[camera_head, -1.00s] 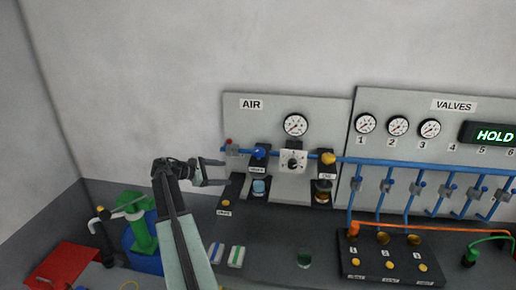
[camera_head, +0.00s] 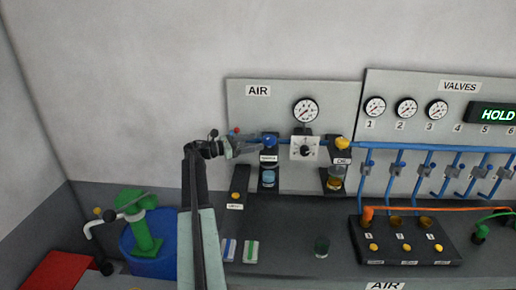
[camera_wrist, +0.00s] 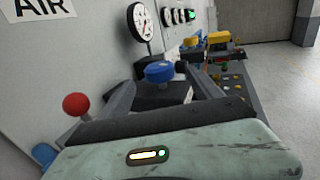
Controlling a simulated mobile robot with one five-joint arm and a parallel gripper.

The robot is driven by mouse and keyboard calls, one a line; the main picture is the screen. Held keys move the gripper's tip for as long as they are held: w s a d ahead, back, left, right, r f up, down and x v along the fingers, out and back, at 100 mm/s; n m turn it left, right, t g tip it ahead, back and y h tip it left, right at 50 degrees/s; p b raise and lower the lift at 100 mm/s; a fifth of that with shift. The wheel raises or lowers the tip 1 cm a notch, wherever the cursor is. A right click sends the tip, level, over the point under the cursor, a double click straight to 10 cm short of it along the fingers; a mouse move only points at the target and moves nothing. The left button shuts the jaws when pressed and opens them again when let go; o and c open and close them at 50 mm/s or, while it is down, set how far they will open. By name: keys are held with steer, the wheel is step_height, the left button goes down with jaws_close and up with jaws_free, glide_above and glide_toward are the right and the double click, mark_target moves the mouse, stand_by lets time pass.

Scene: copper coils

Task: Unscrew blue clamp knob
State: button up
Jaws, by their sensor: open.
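The blue knob (camera_head: 268,141) sits on top of the filter unit with a pale blue bowl (camera_head: 268,178) on the AIR panel. In the wrist view the blue knob (camera_wrist: 160,70) has a round top and stands between the two fingers. My gripper (camera_head: 261,143) reaches it from the left in the head view. In the wrist view my gripper (camera_wrist: 161,78) is open, with one finger on each side of the knob. I cannot tell whether either finger touches it. The dark body below the knob is partly hidden by my gripper.
A red ball-topped handle (camera_wrist: 76,104) is close to the left of my gripper. A pressure gauge (camera_head: 305,110), a dial box (camera_head: 304,148) and a yellow knob (camera_head: 342,143) are to the right. A blue pipe (camera_head: 440,148) runs along the panels.

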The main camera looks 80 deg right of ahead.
mark_target(270, 140)
steer(key=x, duration=0.7)
steer(key=shift+s+d+f, duration=0.15)
steer(key=shift+d+f, duration=0.05)
steer(key=shift+d, duration=0.05)
steer(key=shift+c, duration=0.3)
steer(key=c, duration=1)
steer(key=shift+a, duration=0.1)
steer(key=c, duration=0.3)
steer(key=shift+h, duration=0.3)
